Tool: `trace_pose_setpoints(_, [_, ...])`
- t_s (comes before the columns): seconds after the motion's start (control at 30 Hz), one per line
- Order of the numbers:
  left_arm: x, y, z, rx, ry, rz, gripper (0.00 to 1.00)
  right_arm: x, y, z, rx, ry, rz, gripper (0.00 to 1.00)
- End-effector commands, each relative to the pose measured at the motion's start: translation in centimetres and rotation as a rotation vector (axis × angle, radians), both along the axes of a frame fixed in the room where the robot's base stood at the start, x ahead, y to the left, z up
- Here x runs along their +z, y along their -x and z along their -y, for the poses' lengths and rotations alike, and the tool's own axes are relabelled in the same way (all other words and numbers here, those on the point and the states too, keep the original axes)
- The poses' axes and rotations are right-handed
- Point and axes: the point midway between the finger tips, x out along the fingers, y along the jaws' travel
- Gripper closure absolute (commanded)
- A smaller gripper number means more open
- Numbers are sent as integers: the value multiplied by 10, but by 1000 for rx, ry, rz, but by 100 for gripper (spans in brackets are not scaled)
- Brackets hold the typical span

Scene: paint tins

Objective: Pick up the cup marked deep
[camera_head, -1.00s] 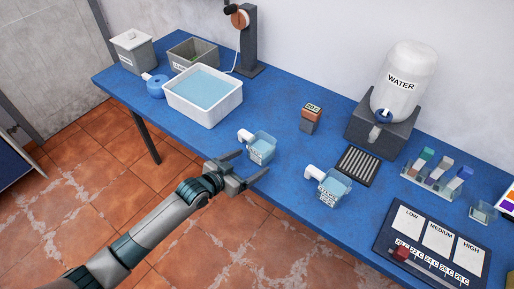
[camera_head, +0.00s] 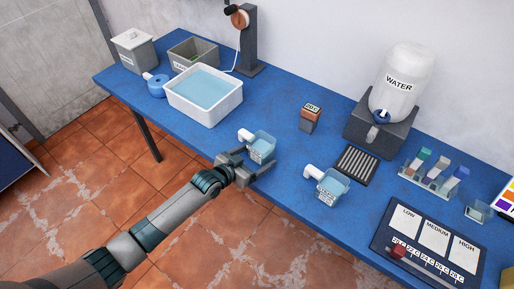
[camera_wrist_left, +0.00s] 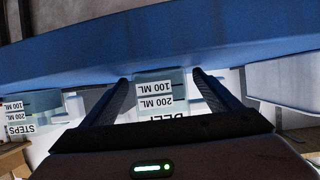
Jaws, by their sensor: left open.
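The cup marked DEEP (camera_head: 262,148) is a clear, square cup with pale blue liquid and a white handle, upright near the table's front edge. In the left wrist view its label (camera_wrist_left: 156,95) appears upside down, with 100 ML and 200 ML marks and DEEP partly hidden by my gripper. My left gripper (camera_head: 256,164) is open at the cup's front side. In the left wrist view its fingers (camera_wrist_left: 160,79) appear on either side of the label; I cannot tell whether they touch the cup. My right gripper is not in view.
A similar cup (camera_head: 330,188) stands to the right; a STEPS label (camera_wrist_left: 20,129) shows in the wrist view. Behind are a white water basin (camera_head: 233,101), a small timer-like block (camera_head: 310,118), a dark ribbed mat (camera_head: 357,166) and a water dispenser (camera_head: 374,133). Blue table between is clear.

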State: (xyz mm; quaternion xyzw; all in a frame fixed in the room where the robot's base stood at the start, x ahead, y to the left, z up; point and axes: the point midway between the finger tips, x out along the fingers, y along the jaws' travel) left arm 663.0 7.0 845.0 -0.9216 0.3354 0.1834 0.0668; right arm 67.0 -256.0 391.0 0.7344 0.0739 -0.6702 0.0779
Motion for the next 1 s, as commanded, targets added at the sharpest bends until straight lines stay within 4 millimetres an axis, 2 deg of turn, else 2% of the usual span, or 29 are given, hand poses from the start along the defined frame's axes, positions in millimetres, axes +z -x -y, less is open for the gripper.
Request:
trace_pose_setpoints(0.03, [0,0,0,0,0,0,22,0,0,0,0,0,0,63])
trace_pose_setpoints(0.2, [0,0,0,0,0,0,63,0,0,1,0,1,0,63])
trace_pose_setpoints(0.23, [0,0,0,0,0,0,64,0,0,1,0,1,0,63])
trace_pose_setpoints(0.67, [6,-1,0,0,3,4,64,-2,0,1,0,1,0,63])
trace_pose_setpoints(0.87, [23,0,0,-1,4,4,64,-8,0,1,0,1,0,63])
trace_pose_setpoints(1.0, [43,0,1,-2,3,8,64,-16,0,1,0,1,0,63])
